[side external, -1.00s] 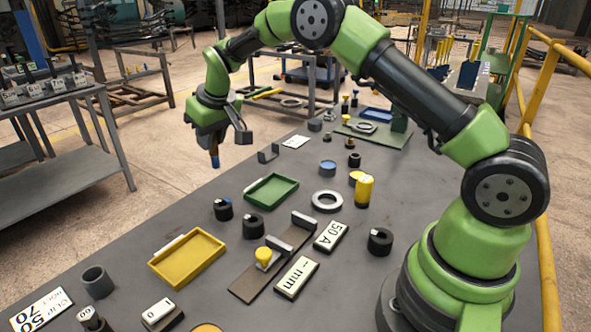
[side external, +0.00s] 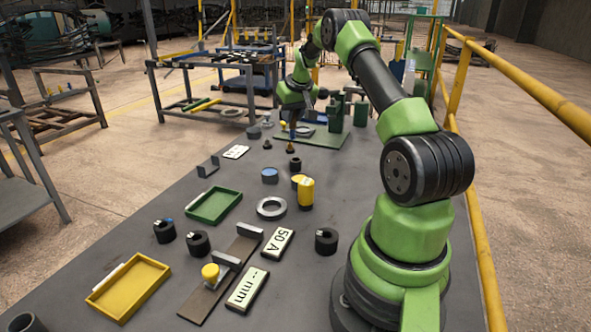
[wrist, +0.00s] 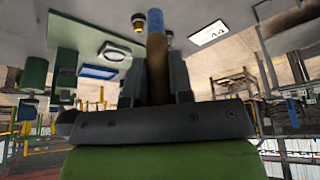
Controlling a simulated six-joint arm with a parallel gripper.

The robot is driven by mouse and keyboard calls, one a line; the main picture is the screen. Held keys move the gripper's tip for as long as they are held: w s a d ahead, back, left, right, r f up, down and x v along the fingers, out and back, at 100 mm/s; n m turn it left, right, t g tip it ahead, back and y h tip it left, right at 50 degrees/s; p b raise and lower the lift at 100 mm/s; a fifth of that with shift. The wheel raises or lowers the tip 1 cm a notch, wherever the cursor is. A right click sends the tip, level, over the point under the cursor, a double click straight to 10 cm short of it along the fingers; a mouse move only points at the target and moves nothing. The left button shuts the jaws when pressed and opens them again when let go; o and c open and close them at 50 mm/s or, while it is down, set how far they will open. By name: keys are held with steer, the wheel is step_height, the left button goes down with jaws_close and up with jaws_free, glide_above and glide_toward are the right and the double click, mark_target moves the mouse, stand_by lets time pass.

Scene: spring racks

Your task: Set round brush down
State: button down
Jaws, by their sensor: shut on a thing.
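The round brush is a slim rod, blue at the end and brown along its length; in the wrist view the brush (wrist: 155,25) stands between my fingers. My gripper (wrist: 157,72) is shut on it. In the side external view my gripper (side external: 292,108) is at the far end of the table, with the brush (side external: 292,131) hanging below it, small and roughly upright. It is over or beside the left part of a green mat (side external: 325,140); I cannot tell whether the tip touches anything.
A blue tray (wrist: 98,72) and a pale ring plate (wrist: 113,50) lie near the gripper. Green containers (side external: 361,113) stand at the mat's right. Small dark-based pieces (side external: 290,148) stand in front of the mat. A white label (side external: 236,152) lies to the left.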

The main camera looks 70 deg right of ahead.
steer(key=shift+s+d+f, duration=0.1)
steer(key=shift+f, duration=1.55)
steer(key=shift+s+d+f, duration=0.1)
steer(key=shift+s+f, duration=0.05)
steer(key=shift+f, duration=1.55)
steer(key=shift+s+d+f, duration=0.1)
steer(key=shift+f, duration=1.55)
steer(key=shift+f, duration=0.15)
steer(key=c, duration=1)
jaws_free()
